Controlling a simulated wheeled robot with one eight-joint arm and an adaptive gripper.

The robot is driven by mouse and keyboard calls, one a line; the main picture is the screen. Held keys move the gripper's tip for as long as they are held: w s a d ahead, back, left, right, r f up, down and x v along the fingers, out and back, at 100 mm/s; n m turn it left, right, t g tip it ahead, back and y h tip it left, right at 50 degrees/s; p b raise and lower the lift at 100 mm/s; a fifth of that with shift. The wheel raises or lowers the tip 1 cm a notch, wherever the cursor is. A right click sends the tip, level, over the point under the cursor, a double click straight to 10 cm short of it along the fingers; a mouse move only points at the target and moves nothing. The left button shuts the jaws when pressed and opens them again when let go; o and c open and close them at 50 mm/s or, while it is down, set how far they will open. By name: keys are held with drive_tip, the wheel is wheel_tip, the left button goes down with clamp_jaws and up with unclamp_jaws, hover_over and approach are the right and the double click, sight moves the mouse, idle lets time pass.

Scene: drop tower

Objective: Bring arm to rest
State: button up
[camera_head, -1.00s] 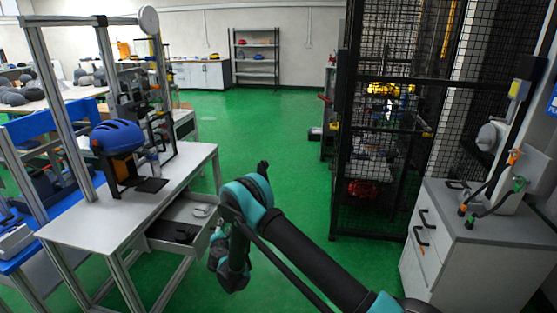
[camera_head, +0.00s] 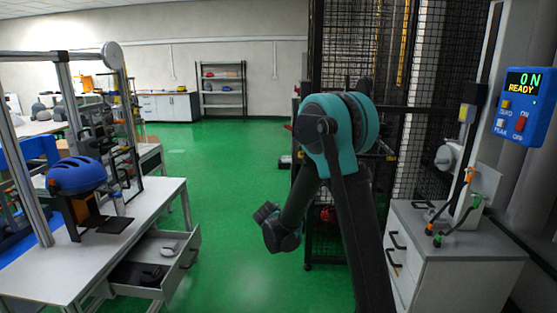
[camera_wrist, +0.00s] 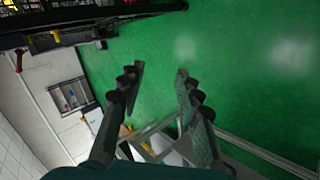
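My arm's teal elbow stands high in the middle of the head view, with the forearm angled down to the left. In the wrist view my gripper (camera_wrist: 158,75) has its two dark fingers spread apart, with green floor and a white bench (camera_wrist: 165,155) seen between and below them. Nothing is held between the fingers. In the head view the arm's end hangs over the open floor, right of the bench; its fingers are too small to read there.
A white bench (camera_head: 45,275) with a blue helmet (camera_head: 77,175) and an open drawer (camera_head: 185,255) is at left. A black mesh cage (camera_head: 315,100) stands behind my arm. A grey cabinet (camera_head: 470,250) is at right, below a blue "ON READY" display (camera_head: 525,105). Green floor (camera_head: 225,165) is clear between.

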drive_tip(key=s+d+r+m+g, duration=0.3)
drive_tip(key=s+d+m, duration=0.4)
drive_tip(key=s+d, duration=0.9)
drive_tip(key=s+d+f+m+g+y, duration=0.1)
drive_tip(key=s+m, duration=0.1)
drive_tip(key=s, duration=0.7)
drive_tip(key=s+d+f+m+g+y, duration=0.1)
drive_tip(key=s+m, duration=0.2)
drive_tip(key=s, duration=0.6)
drive_tip(key=shift+s+d+f+m, duration=0.15)
drive_tip(key=shift+f+m, duration=0.15)
drive_tip(key=shift+o, duration=0.5)
